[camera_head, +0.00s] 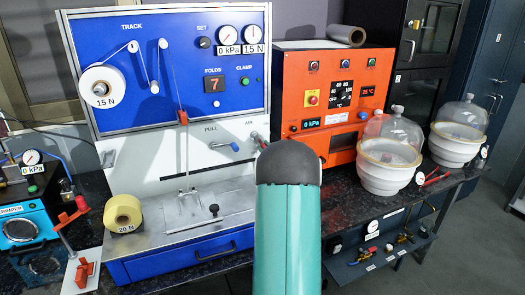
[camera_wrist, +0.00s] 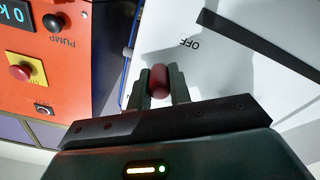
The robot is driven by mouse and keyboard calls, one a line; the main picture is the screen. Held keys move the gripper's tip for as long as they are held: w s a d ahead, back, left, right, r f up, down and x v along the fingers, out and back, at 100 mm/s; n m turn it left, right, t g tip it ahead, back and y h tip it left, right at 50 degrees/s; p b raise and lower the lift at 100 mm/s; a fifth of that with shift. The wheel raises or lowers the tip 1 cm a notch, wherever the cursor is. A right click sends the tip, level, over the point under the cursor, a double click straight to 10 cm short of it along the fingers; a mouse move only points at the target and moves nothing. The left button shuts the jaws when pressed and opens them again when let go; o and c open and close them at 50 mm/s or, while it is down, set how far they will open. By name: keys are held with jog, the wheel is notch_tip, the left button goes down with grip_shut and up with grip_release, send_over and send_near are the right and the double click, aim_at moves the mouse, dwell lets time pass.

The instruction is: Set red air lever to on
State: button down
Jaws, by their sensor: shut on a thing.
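The red air lever's rounded red knob (camera_wrist: 158,80) shows in the wrist view, in front of a white panel (camera_wrist: 225,55). My gripper (camera_wrist: 158,88) is shut on this knob, with one dark finger on each side. The word OFF is printed on the panel to the right of the knob. The lever's shaft and pivot are hidden in the wrist view. In the head view, my teal arm with its dark joint covers most of the area near the AIR label, so my gripper cannot be made out clearly there.
The blue and white track machine (camera_head: 127,66) stands at left, with an orange pump unit (camera_head: 335,75) beside it. Glass domes on white bases (camera_head: 388,179) stand at right. A yellow roll (camera_head: 123,214) and a red-handled press (camera_head: 76,245) stand at front left.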

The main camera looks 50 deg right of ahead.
jog(key=r+n, duration=0.1)
jog(key=n, duration=0.2)
jog(key=d+r+n, duration=0.1)
jog(key=n, duration=0.2)
jog(key=s+r+n, duration=0.1)
jog(key=n, duration=0.2)
jog(key=shift+d, duration=0.4)
jog(key=shift+r+n, duration=0.55)
jog(key=shift+n, duration=0.75)
jog(key=c, duration=1.3)
grip_release()
jog(key=shift+s, duration=0.1)
jog(key=shift+s, duration=0.1)
jog(key=v, duration=1.3)
jog(key=shift+s+a, duration=0.15)
jog(key=shift+s, duration=0.05)
